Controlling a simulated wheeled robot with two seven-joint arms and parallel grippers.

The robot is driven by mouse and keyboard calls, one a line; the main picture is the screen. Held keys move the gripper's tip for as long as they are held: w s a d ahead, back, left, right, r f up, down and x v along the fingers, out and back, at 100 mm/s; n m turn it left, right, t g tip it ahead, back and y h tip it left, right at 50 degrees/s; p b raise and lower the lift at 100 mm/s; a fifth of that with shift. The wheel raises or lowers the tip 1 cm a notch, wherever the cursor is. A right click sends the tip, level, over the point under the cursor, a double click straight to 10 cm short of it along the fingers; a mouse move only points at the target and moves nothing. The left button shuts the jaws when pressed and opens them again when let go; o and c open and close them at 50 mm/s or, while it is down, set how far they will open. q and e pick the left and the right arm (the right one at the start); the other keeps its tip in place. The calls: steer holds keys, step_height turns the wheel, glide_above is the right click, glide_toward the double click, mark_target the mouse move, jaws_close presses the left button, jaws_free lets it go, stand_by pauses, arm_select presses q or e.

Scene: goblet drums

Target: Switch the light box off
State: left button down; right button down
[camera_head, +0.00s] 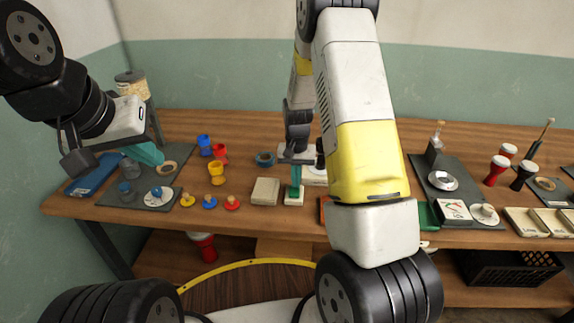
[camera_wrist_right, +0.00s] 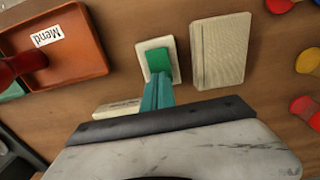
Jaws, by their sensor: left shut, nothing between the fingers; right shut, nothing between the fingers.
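A small white box with a green top patch (camera_wrist_right: 160,56) lies on the bench in the right wrist view; it is the likeliest light box, though no label on it is readable. In the head view the white box (camera_head: 294,201) is near the bench middle. My right gripper (camera_wrist_right: 157,92) is shut and empty, its teal fingers pointing at the green patch. I cannot tell whether the fingertips touch it. It also shows in the head view (camera_head: 296,178). My left gripper (camera_head: 148,153) is shut and empty over the dark mat at the left.
A beige pad (camera_wrist_right: 220,50) lies beside the white box, and an orange tray labelled Mend (camera_wrist_right: 72,62) on its other side. Coloured drums and knobs (camera_head: 216,173) stand to the left. A grey mat with small items (camera_head: 430,180) lies right. My right arm hides part of the bench.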

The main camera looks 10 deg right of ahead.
steer(key=shift+f, duration=0.25)
steer(key=shift+r, duration=0.1)
steer(key=shift+s+a+r, duration=0.2)
steer(key=shift+s+r, duration=0.1)
steer(key=shift+s, duration=0.4)
step_height(320, 180, up, 14)
stand_by(0.5)
steer(key=shift+w, duration=0.1)
